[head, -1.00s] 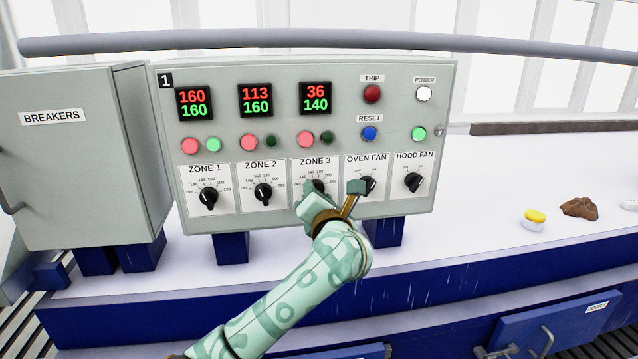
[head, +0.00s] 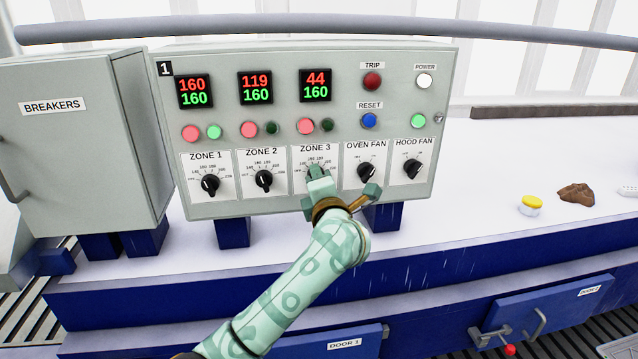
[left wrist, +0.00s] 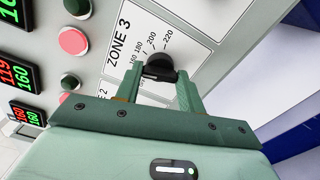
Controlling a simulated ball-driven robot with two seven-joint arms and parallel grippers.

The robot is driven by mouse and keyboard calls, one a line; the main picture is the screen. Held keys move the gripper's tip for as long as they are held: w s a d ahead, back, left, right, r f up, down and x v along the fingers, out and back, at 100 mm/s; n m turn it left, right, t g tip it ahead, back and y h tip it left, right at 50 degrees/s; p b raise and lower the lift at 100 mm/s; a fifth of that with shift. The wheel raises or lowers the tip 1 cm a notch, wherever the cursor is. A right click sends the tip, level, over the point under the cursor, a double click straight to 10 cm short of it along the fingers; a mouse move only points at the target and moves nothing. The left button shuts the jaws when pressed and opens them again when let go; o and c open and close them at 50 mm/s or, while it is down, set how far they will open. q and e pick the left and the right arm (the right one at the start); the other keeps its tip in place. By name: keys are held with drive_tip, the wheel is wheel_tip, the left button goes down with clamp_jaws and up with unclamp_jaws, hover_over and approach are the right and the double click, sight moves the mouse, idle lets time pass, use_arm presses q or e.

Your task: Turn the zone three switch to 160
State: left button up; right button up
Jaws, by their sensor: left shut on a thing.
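The zone three switch is a black knob (left wrist: 158,66) on a white dial plate marked ZONE 3. My left gripper (left wrist: 158,80) is shut on this knob, one finger at each side, in the left wrist view. In the head view my left gripper (head: 318,174) covers the knob on the panel. The zone three display (head: 316,85) reads red 44 over green 160. The right gripper is not in view.
The zone two knob (head: 264,181) is left of my gripper and the oven fan knob (head: 367,174) close to its right. A breakers box (head: 75,150) stands at left. A yellow-topped jar (head: 530,205) and a brown lump (head: 576,193) lie on the bench.

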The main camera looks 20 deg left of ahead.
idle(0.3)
use_arm(q)
drive_tip(key=o, duration=1)
drive_tip(key=shift+d, duration=0.1)
drive_tip(key=v, duration=1.6)
drive_tip(key=shift+s, duration=0.2)
